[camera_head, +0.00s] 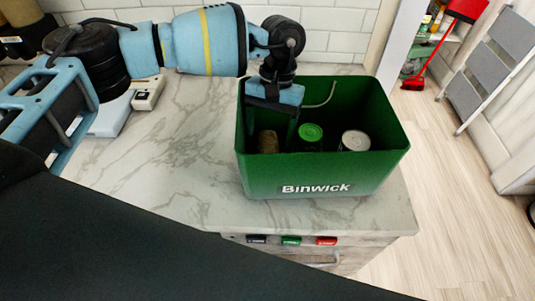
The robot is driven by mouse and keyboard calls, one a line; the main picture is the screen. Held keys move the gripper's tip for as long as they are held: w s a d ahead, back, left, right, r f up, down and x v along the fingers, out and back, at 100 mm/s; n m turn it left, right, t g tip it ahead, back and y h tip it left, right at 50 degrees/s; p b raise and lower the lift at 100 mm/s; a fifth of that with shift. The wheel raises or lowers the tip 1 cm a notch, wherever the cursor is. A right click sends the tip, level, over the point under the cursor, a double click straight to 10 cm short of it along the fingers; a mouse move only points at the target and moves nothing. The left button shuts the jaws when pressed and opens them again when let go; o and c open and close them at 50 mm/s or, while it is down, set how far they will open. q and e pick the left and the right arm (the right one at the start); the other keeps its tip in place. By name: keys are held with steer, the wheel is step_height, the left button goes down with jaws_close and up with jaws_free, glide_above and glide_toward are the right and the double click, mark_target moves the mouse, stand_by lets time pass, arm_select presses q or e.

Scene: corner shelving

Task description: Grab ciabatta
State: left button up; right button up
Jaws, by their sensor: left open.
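A green bin (312,175) marked "Binwick" stands on the marble counter. Inside it, at the left, is a brown rounded thing (268,141) that looks like the ciabatta; its lower part is hidden by the bin's front wall. My left gripper (272,122) reaches down from above into the left part of the bin, its fingers open around or just above the brown thing; I cannot tell whether they touch it. My right gripper is not in view.
A green-lidded jar (311,133) and a silver-topped can (355,140) stand in the bin, right of the brown thing. The bin's walls rise around my gripper. The counter (170,165) left of the bin is clear. A pale device (148,92) lies farther back.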

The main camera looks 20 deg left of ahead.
mark_target(269, 148)
arm_select(q)
steer(key=shift+s+f+p, duration=0.25)
steer(key=shift+f+p, duration=0.05)
steer(key=shift+f, duration=0.25)
steer(key=x, duration=0.3)
steer(key=shift+w+d+f+p, duration=0.15)
steer(key=shift+p, duration=0.25)
steer(key=shift+f, duration=0.4)
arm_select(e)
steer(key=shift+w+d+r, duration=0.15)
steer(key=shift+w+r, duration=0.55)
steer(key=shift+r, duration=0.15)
arm_select(q)
steer(key=shift+c, duration=0.4)
steer(key=c, duration=0.9)
